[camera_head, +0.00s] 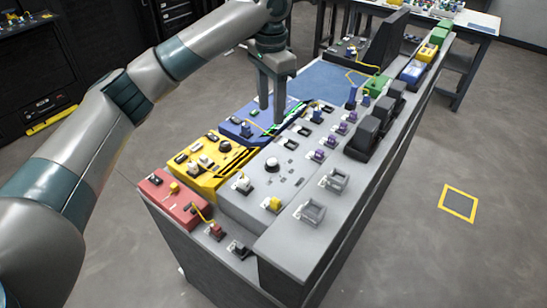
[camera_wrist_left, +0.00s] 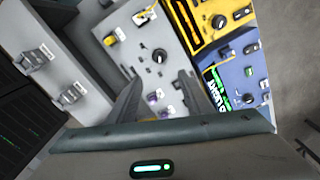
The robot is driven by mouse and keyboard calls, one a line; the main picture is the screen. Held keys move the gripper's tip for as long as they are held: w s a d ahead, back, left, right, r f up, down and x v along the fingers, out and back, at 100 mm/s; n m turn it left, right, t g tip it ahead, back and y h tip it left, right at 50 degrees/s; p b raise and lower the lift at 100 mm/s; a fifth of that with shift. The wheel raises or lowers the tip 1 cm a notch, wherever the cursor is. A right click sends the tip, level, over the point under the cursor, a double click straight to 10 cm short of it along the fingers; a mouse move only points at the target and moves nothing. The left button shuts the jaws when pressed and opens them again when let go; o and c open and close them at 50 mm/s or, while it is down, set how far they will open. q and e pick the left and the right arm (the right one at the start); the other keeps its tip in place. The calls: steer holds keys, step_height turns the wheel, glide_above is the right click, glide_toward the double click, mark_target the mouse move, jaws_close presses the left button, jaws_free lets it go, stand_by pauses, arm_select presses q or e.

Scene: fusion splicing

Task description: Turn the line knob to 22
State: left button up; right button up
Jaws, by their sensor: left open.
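A round knob (camera_head: 271,164) with marks around it stands on the grey panel (camera_head: 258,193); it also shows in the left wrist view as a dark knob (camera_wrist_left: 159,56). Other dark knobs show in the left wrist view on the yellow module (camera_wrist_left: 219,22) and the blue module (camera_wrist_left: 251,47). I cannot read which one is the line knob, nor its setting. My left gripper (camera_head: 272,112) points down above the console, with its fingers apart and empty. In the left wrist view its fingers (camera_wrist_left: 160,82) lie below the grey panel's knob in the picture, apart from it. My right gripper is not visible.
A red module (camera_head: 168,194) with a yellow cable sits at the console's near left corner. Grey handles (camera_head: 311,213) and dark boxes (camera_head: 365,136) stand along the right side. Space above the near grey panel is clear.

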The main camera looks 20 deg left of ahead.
arm_select(q)
steer(key=p, duration=0.2)
glide_above(272, 161)
step_height(272, 161, down, 7)
step_height(272, 161, down, 10)
steer(key=shift+r+p, duration=0.25)
steer(key=shift+p, duration=0.55)
steer(key=shift+s+f, duration=0.1)
steer(key=shift+f, duration=0.4)
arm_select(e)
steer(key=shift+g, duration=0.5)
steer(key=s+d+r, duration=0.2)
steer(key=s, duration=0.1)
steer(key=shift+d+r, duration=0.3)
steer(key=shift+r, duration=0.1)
arm_select(q)
steer(key=c, duration=1.1)
steer(key=shift+o, duration=0.2)
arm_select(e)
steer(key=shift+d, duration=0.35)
